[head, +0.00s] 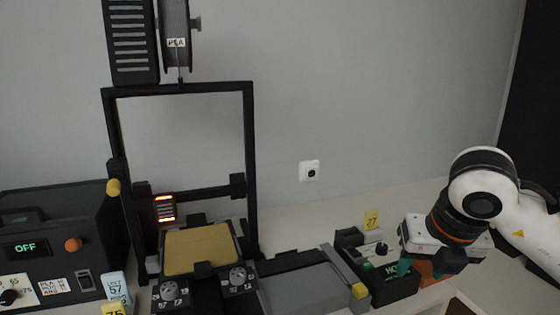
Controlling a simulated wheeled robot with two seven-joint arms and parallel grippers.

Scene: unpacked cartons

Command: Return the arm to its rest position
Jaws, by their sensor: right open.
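My right arm (515,215) comes in from the right, white with black and orange rings at the wrist. My right gripper (424,271) points down at the lower right and is open. Its teal-tipped fingers are over or just in front of a small dark control box (388,283) with a green display. An orange-brown thing (428,277) shows behind the fingers; I cannot tell whether they touch it. My left gripper is out of the picture.
A 3D printer frame (251,150) with a tan bed (198,250) stands left of centre. A dark unit (58,240) reading "OFF" is at far left. A grey flat box (303,287) lies beside the control box. The table behind the gripper (420,200) is clear.

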